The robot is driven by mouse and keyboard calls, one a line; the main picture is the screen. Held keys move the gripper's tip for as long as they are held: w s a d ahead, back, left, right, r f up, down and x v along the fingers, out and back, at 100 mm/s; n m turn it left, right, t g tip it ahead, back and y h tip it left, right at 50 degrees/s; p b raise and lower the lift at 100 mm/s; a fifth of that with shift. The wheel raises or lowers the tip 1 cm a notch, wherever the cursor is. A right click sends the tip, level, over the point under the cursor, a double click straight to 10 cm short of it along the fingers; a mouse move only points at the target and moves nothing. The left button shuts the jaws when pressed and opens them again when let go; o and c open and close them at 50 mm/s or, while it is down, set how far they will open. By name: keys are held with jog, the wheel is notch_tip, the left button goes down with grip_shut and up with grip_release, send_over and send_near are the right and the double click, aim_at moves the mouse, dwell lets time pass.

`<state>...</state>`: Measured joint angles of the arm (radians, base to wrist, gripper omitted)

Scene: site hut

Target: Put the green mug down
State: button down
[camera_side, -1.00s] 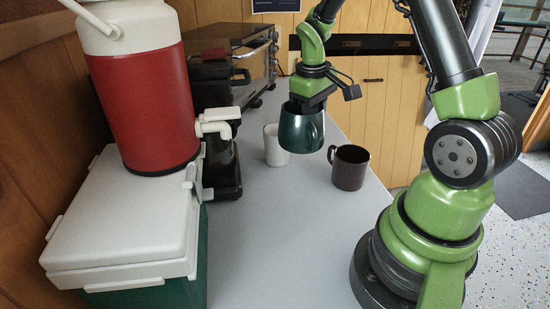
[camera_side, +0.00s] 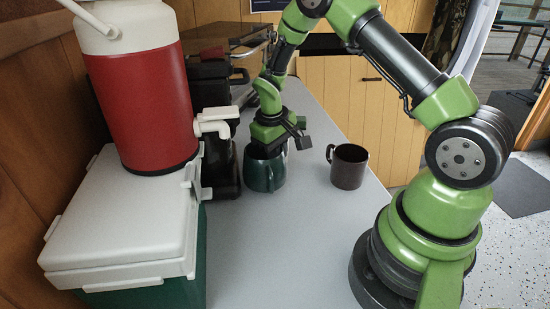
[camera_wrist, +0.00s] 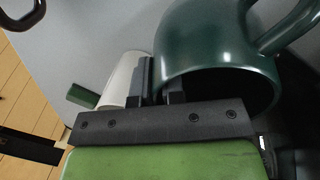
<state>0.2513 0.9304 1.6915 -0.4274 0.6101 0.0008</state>
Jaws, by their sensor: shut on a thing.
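The green mug (camera_side: 264,176) is upright low over the counter, right of the drinks cooler's tap. Whether its base touches the counter I cannot tell. My gripper (camera_side: 265,150) is above it, shut on its wall near the rim. In the wrist view the green mug (camera_wrist: 205,45) fills the upper right, its handle at the top right corner, and the fingers of my gripper (camera_wrist: 160,78) pinch its rim. Its base is hidden there.
A dark brown mug (camera_side: 348,167) stands to the right on the grey counter (camera_side: 290,240). A white cup (camera_wrist: 122,78) is close beside my fingers, hidden in the side view. A white-lidded cool box (camera_side: 120,220) with a red drinks cooler (camera_side: 143,105) is left. The front counter is clear.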

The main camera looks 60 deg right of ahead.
jog(key=shift+f, duration=0.7)
jog(key=shift+w+a+f, duration=0.1)
jog(key=shift+w+f, duration=0.05)
jog(key=shift+f, duration=0.1)
jog(key=shift+f, duration=0.1)
jog(key=c, duration=1.2)
grip_release()
jog(key=shift+o, duration=0.7)
notch_tip(320, 180, up, 8)
jog(key=a, duration=0.1)
jog(key=shift+f, duration=0.15)
